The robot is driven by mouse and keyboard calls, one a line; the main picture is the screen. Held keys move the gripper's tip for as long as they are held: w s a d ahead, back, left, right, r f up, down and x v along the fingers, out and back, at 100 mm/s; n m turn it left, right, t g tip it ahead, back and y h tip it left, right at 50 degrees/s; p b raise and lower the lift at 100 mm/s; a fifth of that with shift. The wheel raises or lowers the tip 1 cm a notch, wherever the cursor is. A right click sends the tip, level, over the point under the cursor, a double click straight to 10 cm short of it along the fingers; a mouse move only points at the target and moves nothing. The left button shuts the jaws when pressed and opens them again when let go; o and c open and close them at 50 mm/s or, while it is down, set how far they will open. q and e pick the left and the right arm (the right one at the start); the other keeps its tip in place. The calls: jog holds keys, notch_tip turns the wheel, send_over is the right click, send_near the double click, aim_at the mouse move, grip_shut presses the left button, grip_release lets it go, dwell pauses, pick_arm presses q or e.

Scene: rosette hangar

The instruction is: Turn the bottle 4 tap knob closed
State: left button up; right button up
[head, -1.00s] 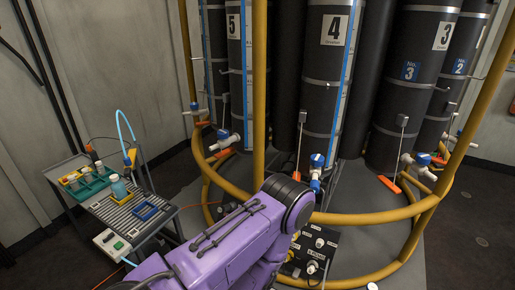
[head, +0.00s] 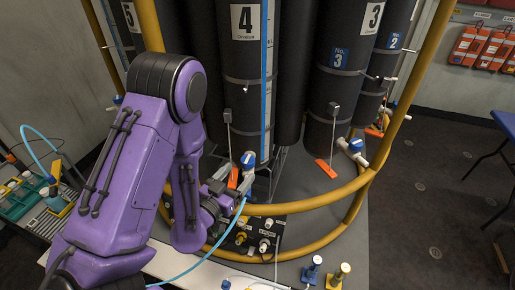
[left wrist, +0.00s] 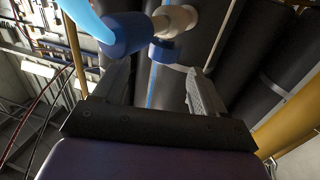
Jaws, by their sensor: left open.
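Bottle 4 (head: 243,75) is a tall black cylinder with a white "4" label and a blue stripe. Its tap (head: 249,176) is at its foot, with a blue knob (head: 248,158) on top. A light blue hose (head: 214,249) runs up close to the tap. My left gripper (head: 218,192) is just left of the tap. In the left wrist view its open fingers (left wrist: 158,88) have nothing between them. Beyond the fingertips are a white fitting (left wrist: 177,20), a small blue part (left wrist: 163,52) and a larger blue cylinder (left wrist: 125,33) meeting the hose (left wrist: 82,14). Which blue part is the knob is unclear there.
A yellow ring rail (head: 300,203) curves in front of the bottles, close to my gripper. A black valve panel (head: 262,237) sits below the tap. Orange tags hang near the taps. A cart (head: 45,222) stands at left, a blue table (head: 506,122) at right.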

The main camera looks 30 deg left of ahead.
aim_at(250, 156)
pick_arm(q)
jog(key=shift+w+a+f+b, duration=0.15)
jog(key=shift+w+b, duration=0.45)
jog(key=shift+b, duration=0.75)
jog(key=shift+w+a+f+b, duration=0.1)
jog(key=shift+w+b, duration=0.45)
jog(key=shift+b, duration=0.85)
jog(key=shift+w+a+f+b, duration=0.15)
jog(key=shift+w+b, duration=0.45)
jog(key=shift+b, duration=0.75)
jog(key=w+p, duration=0.1)
jog(key=w, duration=0.1)
jog(key=w+r+p, duration=0.1)
jog(key=w, duration=0.2)
jog(key=shift+r, duration=0.1)
jog(key=shift+w, duration=0.35)
